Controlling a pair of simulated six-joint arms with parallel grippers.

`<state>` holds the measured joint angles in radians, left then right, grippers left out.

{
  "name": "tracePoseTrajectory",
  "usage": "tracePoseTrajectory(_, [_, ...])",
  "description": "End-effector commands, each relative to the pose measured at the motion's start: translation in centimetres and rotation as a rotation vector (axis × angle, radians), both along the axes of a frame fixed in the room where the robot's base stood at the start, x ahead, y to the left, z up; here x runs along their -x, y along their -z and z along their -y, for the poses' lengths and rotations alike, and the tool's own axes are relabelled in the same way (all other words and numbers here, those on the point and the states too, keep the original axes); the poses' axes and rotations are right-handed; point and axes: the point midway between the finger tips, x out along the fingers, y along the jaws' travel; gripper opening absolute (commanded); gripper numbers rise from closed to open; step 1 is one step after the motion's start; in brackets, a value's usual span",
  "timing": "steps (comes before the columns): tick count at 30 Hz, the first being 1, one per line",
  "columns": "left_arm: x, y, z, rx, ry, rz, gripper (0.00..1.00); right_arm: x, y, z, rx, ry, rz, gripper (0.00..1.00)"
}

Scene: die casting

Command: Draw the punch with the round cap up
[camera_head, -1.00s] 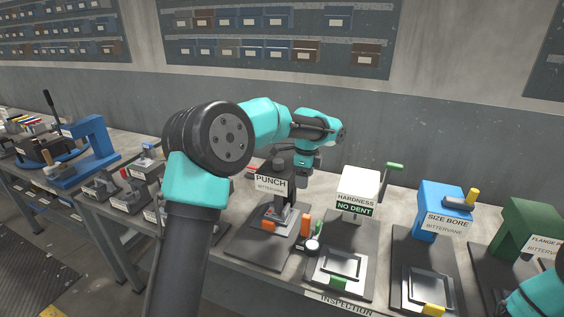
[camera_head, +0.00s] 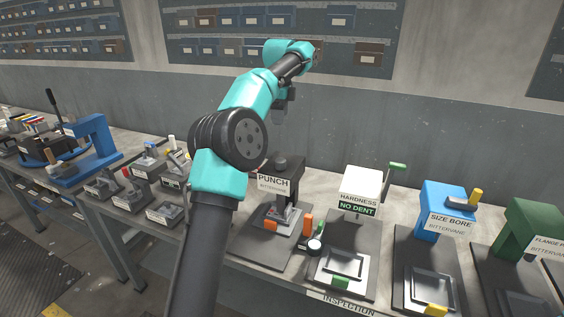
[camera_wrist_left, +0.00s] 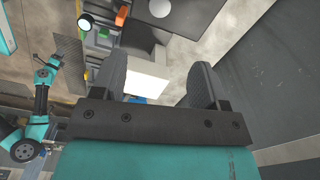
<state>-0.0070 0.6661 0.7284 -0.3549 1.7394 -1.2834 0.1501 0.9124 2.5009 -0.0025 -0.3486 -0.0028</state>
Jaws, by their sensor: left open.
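The punch (camera_head: 276,186) is a dark press on a flat base, with a sign on its front. Its round cap (camera_head: 281,162) sits on top of the head; in the left wrist view the cap shows as a grey disc (camera_wrist_left: 160,8) at the top edge. My left gripper (camera_head: 284,108) is raised above and behind the cap, clear of it, in front of the grey wall. In the left wrist view its two fingers (camera_wrist_left: 160,80) are spread with nothing between them. My right arm shows only in the left wrist view, at the left; its jaws are too small to read.
Right of the punch stand the white hardness tester (camera_head: 360,186) with a green-tipped lever, the blue size bore station (camera_head: 440,205) and a green station (camera_head: 528,228). Orange blocks (camera_head: 308,222) sit at the punch's base. Small grey fixtures (camera_head: 130,200) stand to the left.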

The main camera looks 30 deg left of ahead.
Motion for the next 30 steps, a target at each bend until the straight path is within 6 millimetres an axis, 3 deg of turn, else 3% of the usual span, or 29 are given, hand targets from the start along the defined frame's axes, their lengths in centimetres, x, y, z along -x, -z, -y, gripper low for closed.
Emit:
tracePoseTrajectory(8, [0.0,0.7,0.0,-0.001,0.000,-0.001,0.67,0.0,0.0,0.0,0.000,0.000,0.000,0.43])
tracePoseTrajectory(14, [0.0,2.5,0.0,-0.001,0.001,-0.001,0.67,0.0,0.0,0.0,0.000,0.000,0.000,0.43])
tracePoseTrajectory(30, [0.0,11.1,0.0,0.000,0.001,-0.003,0.67,0.0,0.0,0.0,0.000,0.000,0.000,0.43])
